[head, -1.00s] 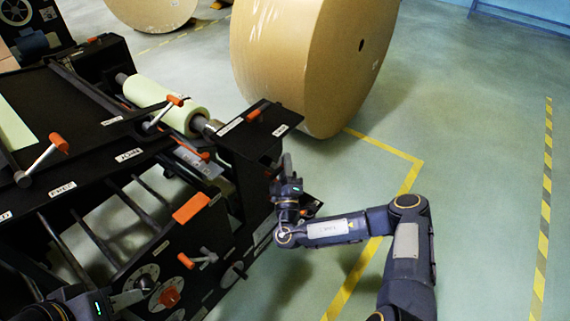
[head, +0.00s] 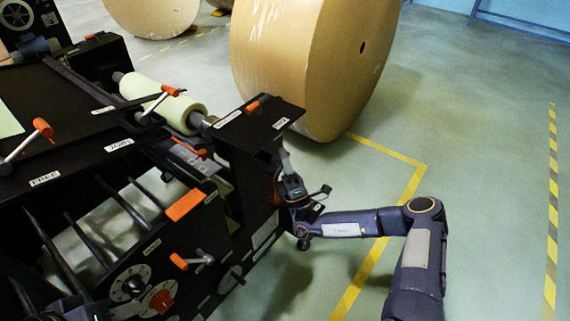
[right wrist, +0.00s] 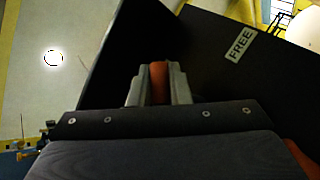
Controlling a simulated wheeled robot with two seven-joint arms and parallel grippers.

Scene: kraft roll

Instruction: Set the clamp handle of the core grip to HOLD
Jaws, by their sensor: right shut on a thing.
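My right gripper (head: 284,152) is at the front right corner of the machine, at the edge of a black plate (head: 262,120). In the right wrist view its fingers (right wrist: 158,84) are shut on an orange grip (right wrist: 159,80), which I take to be the clamp handle. The black plate also fills the middle of that view, with a FREE label (right wrist: 240,44) to the right of the fingers. An orange knob (head: 252,107) shows on top of the plate, between two white labels. My left gripper (head: 82,308) is partly in view at the bottom left; its fingers are unclear.
A pale yellow roll (head: 166,104) on a shaft lies left of the plate. Other orange-tipped levers (head: 42,127) stand on the machine, with a dial (head: 130,285) on its front. A large kraft roll (head: 300,65) stands behind. The floor at right is clear.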

